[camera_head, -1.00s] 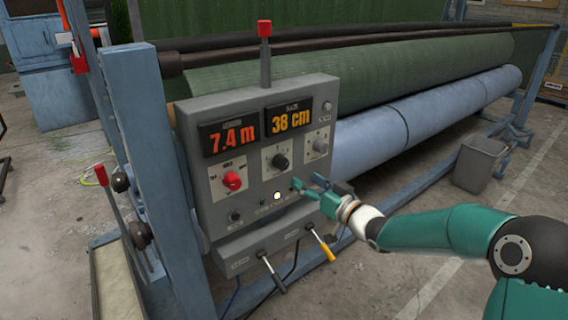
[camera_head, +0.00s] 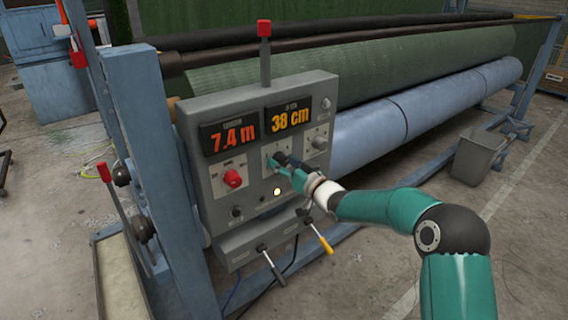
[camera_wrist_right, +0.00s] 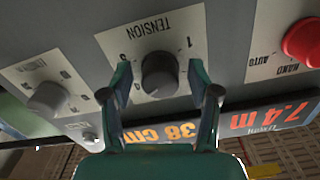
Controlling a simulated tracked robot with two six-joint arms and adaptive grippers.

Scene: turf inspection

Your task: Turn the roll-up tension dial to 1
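The tension dial (camera_wrist_right: 160,75) is a dark round knob on a white plate marked TENSION (camera_wrist_right: 154,29), which appears upside down in the right wrist view. A 1 shows on the plate at the picture's right of the knob. I cannot read the dial's pointer for certain. My right gripper (camera_wrist_right: 160,76) is open, with one green finger on each side of the knob; small gaps show, so it does not grip it. In the head view my right gripper (camera_head: 279,163) hides most of this dial on the grey control panel (camera_head: 203,183). My left gripper is not in view.
A red knob (camera_head: 232,178) marked HAND and AUTO sits left of the tension dial, and a grey knob (camera_head: 319,142) sits right of it. Displays reading 7.4 m (camera_head: 232,134) and 38 cm (camera_head: 289,117) are above. Two levers (camera_head: 321,240) stick out below.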

